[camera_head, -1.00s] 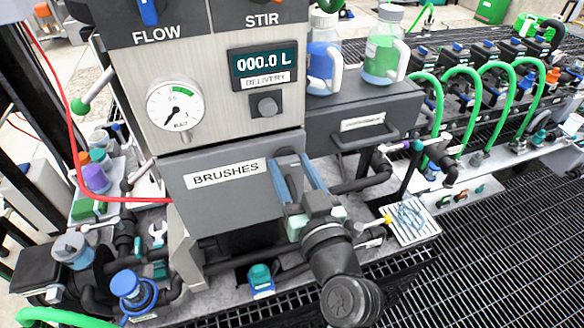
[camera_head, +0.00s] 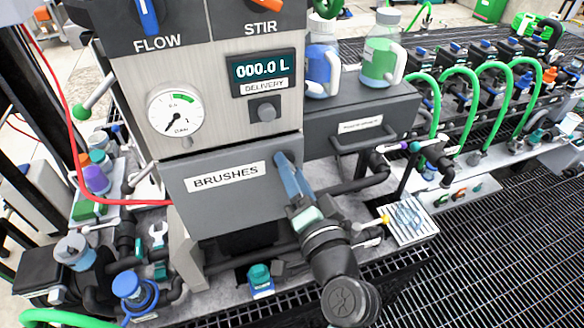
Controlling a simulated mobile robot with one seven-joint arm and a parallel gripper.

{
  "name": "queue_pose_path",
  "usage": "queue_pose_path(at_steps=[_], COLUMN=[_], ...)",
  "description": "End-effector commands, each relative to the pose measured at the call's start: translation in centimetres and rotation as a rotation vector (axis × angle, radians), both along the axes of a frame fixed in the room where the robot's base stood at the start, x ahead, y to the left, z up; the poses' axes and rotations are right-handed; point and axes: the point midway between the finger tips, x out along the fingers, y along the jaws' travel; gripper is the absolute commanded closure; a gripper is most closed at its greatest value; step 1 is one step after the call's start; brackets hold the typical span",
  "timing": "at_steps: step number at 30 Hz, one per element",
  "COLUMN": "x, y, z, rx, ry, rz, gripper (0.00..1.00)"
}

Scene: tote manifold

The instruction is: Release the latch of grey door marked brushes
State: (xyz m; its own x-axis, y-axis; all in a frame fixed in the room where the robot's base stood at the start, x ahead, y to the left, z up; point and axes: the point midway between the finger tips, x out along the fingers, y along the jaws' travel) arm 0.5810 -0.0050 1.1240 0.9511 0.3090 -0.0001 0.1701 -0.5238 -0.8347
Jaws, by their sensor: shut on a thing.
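The grey door marked BRUSHES (camera_head: 225,192) is on the front of the metal cabinet, below the gauge, and looks closed. My gripper (camera_head: 287,162) reaches up from the lower right to the door's upper right corner. Its blue fingers are rolled so that they nearly overlap in this view. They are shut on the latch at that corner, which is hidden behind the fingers. My dark wrist hangs in front of the bench, below and right of the door.
A grey drawer (camera_head: 361,122) with a bar handle is right of the door, with two bottles on top. A red hose (camera_head: 72,160) runs along the left to the door's lower left. A small tray (camera_head: 408,222) lies right of my wrist. Dark grating is open at the right.

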Motion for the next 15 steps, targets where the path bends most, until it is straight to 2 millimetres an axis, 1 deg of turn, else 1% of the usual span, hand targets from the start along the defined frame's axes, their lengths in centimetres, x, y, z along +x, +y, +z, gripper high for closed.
queue_pose_path(at_steps=[9,15], x=[0.0,0.02], y=[-0.06,-0.07], z=[0.02,-0.07], rx=[0.275,0.412], ry=[0.092,0.136], rz=[0.0,0.0], gripper=[1.0,1.0])
